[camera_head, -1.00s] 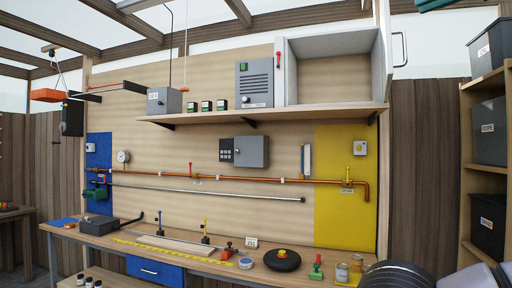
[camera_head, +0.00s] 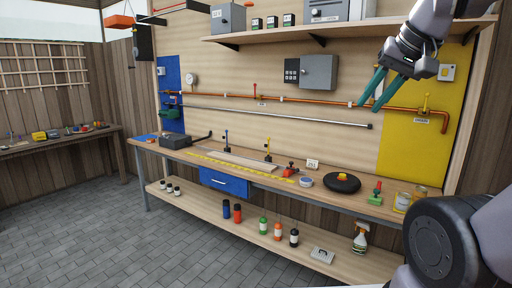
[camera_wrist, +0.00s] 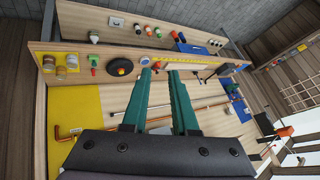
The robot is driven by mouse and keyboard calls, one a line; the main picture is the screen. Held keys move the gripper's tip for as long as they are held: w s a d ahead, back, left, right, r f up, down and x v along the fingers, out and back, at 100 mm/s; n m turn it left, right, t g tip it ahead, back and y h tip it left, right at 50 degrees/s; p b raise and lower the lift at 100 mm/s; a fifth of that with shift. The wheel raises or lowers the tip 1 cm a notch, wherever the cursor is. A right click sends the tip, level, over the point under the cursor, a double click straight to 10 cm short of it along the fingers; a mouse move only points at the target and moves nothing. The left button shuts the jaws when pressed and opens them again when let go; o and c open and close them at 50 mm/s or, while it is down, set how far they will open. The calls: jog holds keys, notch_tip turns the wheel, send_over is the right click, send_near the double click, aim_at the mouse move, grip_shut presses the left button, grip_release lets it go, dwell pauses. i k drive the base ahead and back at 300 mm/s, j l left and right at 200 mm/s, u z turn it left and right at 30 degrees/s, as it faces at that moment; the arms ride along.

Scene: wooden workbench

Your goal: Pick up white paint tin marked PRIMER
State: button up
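A small group of tins stands at the right end of the workbench. No PRIMER marking is readable. My gripper (camera_head: 370,106), with teal fingers, is open and empty, high above the bench in front of the wall; its fingers also show in the wrist view (camera_wrist: 159,66).
The workbench (camera_head: 330,198) also holds a red-and-green tool (camera_head: 375,196), a black round object (camera_head: 342,183) and a small round tin (camera_head: 305,182). The shelf (camera_head: 350,28) overhangs the back. A copper pipe (camera_head: 230,97) runs along the wall. Bottles stand on the lower shelf.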

aim_at(402, 204)
jog(key=z, duration=0.95)
jog(key=i+j+z, duration=0.1)
jog(key=j, duration=0.3)
jog(key=i+j+z, duration=0.15)
jog(key=i+j, duration=0.15)
jog(key=i+j+z, duration=0.1)
jog(key=j, duration=0.4)
jog(key=i+j+z, duration=0.15)
jog(key=j, duration=0.25)
jog(key=i+j+z, duration=0.1)
jog(key=j, duration=0.35)
jog(key=i+j+z, duration=0.15)
jog(key=j, duration=0.3)
jog(key=i+j+z, duration=0.1)
jog(key=j, duration=0.4)
jog(key=i, duration=0.05)
